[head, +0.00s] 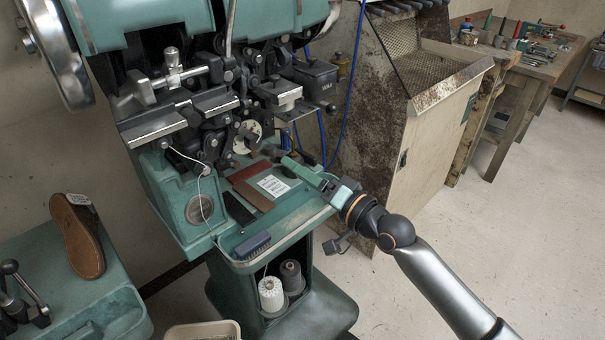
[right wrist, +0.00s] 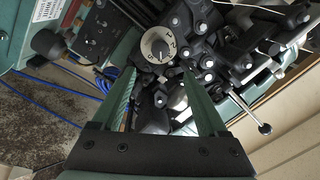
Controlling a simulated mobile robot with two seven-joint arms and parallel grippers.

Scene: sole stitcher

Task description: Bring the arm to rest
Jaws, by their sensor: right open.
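My right arm comes in from the lower right in the head view. Its right gripper (head: 289,164) reaches over the green tray of the sole stitcher (head: 175,190), just below the machine's mechanism. In the right wrist view the two green fingers of the right gripper (right wrist: 158,75) stand apart with nothing held between them. A numbered dial (right wrist: 158,46) shows beyond the fingertips, and it also shows in the head view (head: 247,137). Whether the fingers touch anything on the tray cannot be told. My left gripper is not in view.
On the tray (head: 290,232) lie a brush (head: 252,245), a reddish strip (head: 250,195) and a white label (head: 273,186). Thread spools (head: 271,293) stand below. A brown shoe sole (head: 78,236) is at left. A rusty cabinet (head: 425,130) stands behind my arm. Floor at right is clear.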

